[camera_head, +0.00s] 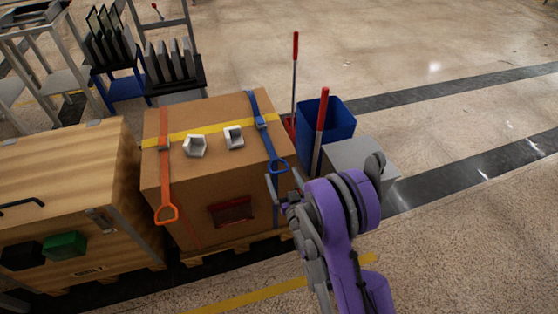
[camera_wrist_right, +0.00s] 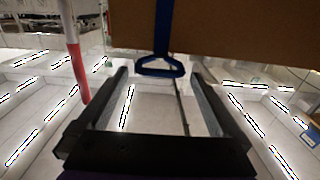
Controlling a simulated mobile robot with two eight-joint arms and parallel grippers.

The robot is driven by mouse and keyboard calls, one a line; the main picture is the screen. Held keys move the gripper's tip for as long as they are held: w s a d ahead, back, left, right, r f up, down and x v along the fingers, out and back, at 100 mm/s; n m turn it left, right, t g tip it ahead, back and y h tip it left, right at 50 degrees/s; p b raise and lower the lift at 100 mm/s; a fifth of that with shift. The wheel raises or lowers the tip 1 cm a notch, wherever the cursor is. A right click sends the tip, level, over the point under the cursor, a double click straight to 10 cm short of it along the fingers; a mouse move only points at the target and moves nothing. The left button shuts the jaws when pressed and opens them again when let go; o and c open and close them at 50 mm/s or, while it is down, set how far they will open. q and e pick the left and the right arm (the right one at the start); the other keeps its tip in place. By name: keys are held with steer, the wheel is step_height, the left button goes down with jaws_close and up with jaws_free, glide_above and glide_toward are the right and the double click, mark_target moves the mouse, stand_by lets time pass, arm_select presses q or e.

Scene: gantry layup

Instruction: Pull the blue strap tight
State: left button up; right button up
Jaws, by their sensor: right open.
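The blue strap (camera_head: 262,122) runs over the top right part of a large cardboard box (camera_head: 215,106) and down its front. A blue loop handle (camera_head: 278,166) hangs at its lower end. My right gripper (camera_head: 285,179) is just in front of and below the handle, near the box's front right edge. In the right wrist view the gripper (camera_wrist_right: 160,80) is open, and the blue handle (camera_wrist_right: 160,72) shows between and beyond its fingertips. I cannot tell whether the fingers touch it. My left gripper is not in view.
An orange strap (camera_head: 165,180) with a handle hangs on the box's left. Two white corner pieces (camera_head: 195,146) lie on top. A wooden crate (camera_head: 60,180) stands left. A blue bin (camera_head: 335,125), a red-topped pole (camera_head: 321,115) and a grey box (camera_head: 350,155) stand right.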

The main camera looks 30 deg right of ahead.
glide_toward(271, 150)
steer(key=w, duration=0.1)
steer(key=shift+d+x, duration=0.2)
steer(key=shift+x, duration=0.7)
steer(key=shift+s, duration=0.1)
steer(key=shift+c, duration=0.3)
jaws_close()
